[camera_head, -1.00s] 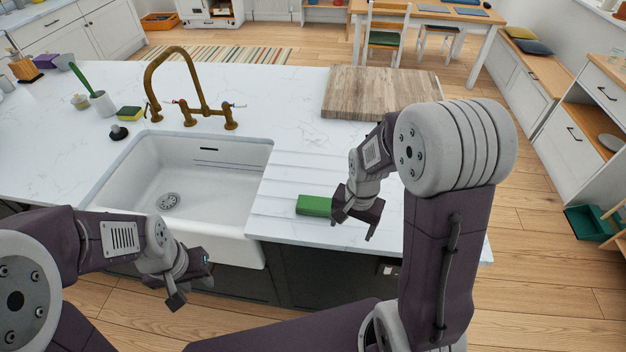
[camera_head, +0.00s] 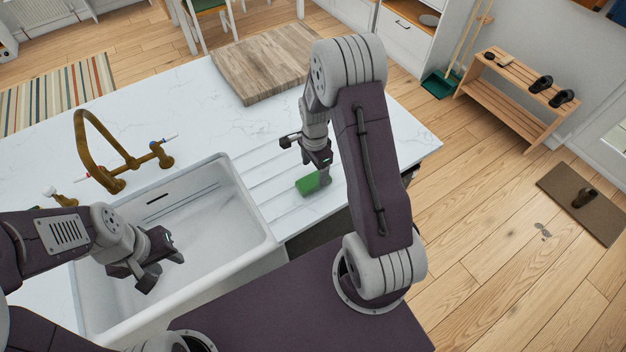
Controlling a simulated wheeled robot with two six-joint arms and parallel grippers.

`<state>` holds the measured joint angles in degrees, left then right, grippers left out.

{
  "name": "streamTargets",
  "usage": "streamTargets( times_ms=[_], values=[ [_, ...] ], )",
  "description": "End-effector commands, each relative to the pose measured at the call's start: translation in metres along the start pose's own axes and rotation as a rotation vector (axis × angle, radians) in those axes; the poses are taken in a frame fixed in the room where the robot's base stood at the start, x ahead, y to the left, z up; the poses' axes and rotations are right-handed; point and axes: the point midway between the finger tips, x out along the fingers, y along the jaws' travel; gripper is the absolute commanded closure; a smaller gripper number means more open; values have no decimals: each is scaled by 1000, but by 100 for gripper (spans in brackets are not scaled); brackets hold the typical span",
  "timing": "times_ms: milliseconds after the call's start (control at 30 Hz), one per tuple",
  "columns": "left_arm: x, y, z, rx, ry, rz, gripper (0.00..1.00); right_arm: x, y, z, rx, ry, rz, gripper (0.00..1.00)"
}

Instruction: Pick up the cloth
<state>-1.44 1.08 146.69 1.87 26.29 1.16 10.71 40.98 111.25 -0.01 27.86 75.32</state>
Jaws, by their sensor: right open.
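The cloth (camera_head: 309,184) appears as a small green folded block. It lies on the white worktop just right of the sink, near the front edge. My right gripper (camera_head: 307,155) is open and empty, just above and behind the cloth; one finger overlaps the cloth's far side in the picture. I cannot tell whether they touch. My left gripper (camera_head: 162,272) hangs over the sink basin, away from the cloth. Nothing shows in it, and its finger gap is unclear.
The white sink (camera_head: 215,262) lies left of the cloth, with a brass tap (camera_head: 105,150) behind it. A wooden board (camera_head: 262,62) lies at the back of the worktop (camera_head: 190,110). The worktop between board and cloth is mostly clear.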

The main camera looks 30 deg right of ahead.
Motion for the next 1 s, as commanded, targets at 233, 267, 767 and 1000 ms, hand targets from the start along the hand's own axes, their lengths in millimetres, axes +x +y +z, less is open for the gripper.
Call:
streamTargets(
  times_ms=[233,267,767,1000],
  values=[
    [-8,0,-1,0,0,0,64,13,0,0,-2,-1,3,24],
    [-11,0,-1,0,0,0,64,18,1,0,-2,-1,4,24],
    [-20,0,-2,0,0,0,64,59,-1,0,-2,0,-2,29],
    [-20,0,-2,0,0,0,64,58,-1,0,-2,0,-2,89]
  ],
)
